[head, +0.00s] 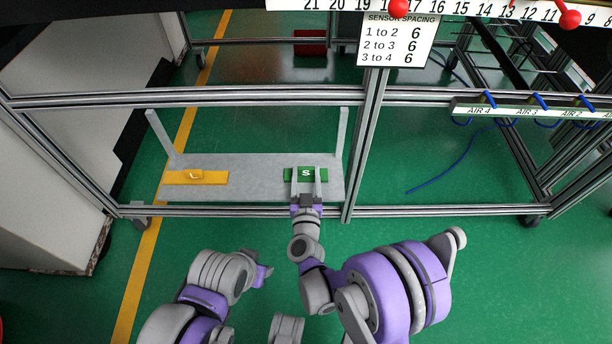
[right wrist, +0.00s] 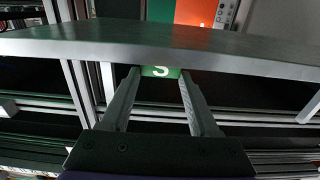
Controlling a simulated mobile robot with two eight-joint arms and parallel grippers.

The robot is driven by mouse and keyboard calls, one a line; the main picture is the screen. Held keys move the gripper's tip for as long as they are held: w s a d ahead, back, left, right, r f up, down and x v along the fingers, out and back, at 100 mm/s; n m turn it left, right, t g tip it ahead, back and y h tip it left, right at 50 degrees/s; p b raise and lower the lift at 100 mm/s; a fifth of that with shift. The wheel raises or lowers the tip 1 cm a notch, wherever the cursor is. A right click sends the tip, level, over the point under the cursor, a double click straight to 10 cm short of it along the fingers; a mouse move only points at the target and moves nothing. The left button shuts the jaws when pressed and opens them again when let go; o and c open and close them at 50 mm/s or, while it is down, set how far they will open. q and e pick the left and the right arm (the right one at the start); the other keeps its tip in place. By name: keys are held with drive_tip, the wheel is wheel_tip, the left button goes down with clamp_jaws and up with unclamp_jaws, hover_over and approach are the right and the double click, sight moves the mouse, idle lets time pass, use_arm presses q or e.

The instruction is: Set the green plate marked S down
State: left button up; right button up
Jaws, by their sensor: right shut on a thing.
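The green plate marked S (head: 306,174) is at the right end of a grey metal shelf (head: 250,180) in the head view. My right gripper (head: 306,178) is shut on it, one finger on each side of the letter. In the right wrist view, the green plate (right wrist: 161,71) shows between the fingertips, partly hidden by the shelf edge (right wrist: 160,55). I cannot tell whether the plate touches the shelf. My left gripper (head: 262,276) is low in the head view, away from the shelf; its jaws are too small to read.
A yellow plate marked L (head: 195,177) lies at the shelf's left end, with bare shelf between the two plates. Uprights (head: 341,140) stand at the shelf's ends. Aluminium frame rails (head: 200,211) run in front and above, with a post (head: 366,140) right.

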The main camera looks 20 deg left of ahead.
drive_tip(key=shift+f, duration=0.2)
drive_tip(key=o, duration=1.4)
drive_tip(key=shift+o, duration=0.2)
drive_tip(key=shift+r, duration=0.1)
drive_tip(key=shift+r, duration=0.1)
